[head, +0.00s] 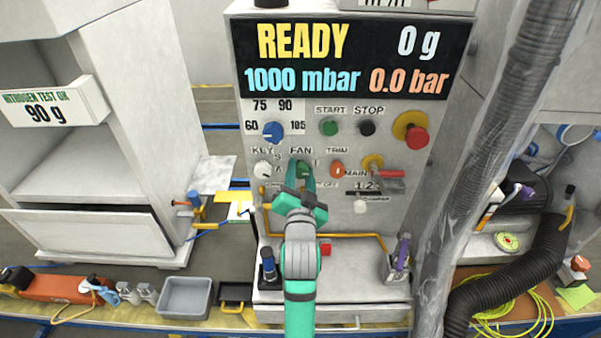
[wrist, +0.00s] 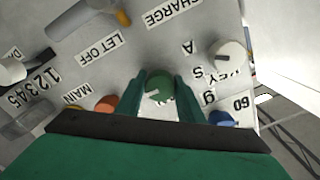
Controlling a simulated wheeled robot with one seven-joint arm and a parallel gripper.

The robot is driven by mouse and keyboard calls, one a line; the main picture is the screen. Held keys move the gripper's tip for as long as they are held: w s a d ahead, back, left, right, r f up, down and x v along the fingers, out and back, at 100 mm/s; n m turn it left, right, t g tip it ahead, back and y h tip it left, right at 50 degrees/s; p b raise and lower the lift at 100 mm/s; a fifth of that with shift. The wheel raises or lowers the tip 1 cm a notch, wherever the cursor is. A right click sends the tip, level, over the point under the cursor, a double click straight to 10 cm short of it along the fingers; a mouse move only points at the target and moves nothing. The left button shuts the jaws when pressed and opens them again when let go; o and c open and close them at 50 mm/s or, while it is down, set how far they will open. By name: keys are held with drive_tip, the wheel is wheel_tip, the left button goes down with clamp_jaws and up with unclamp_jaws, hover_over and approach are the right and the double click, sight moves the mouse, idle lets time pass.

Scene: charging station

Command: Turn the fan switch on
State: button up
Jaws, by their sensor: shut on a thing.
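The fan switch is a green knob (head: 302,166) under the FAN label on the grey panel, partly hidden by my gripper in the head view. In the wrist view the knob (wrist: 159,86) shows its face with a pale pointer mark. My gripper (head: 303,176) reaches up to the panel from below. In the wrist view the green fingers of my gripper (wrist: 162,92) stand on either side of the knob and are shut on it. The FAN label is hidden in the wrist view.
The white KEY knob (head: 263,169) is left of the fan switch and the orange TRIM knob (head: 337,168) is right. The blue dial (head: 273,132) and green START button (head: 329,127) sit above. A red-handled main valve (head: 385,173) sticks out at right. The display (head: 350,55) reads READY.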

drive_tip(key=o, duration=1)
drive_tip(key=shift+o, duration=0.2)
drive_tip(key=s, duration=1.1)
drive_tip(key=shift+w, duration=0.2)
drive_tip(key=s+f+n+g, duration=0.1)
drive_tip(key=s+f+n, duration=0.2)
drive_tip(key=s+f, duration=1.25)
drive_tip(key=s+f+n, duration=0.2)
drive_tip(key=s, duration=0.9)
drive_tip(key=s+f+n+g, duration=0.1)
drive_tip(key=s+f+n, duration=0.1)
drive_tip(key=s, duration=0.9)
drive_tip(key=shift+s+f+g, duration=0.3)
drive_tip(key=shift+f, duration=0.15)
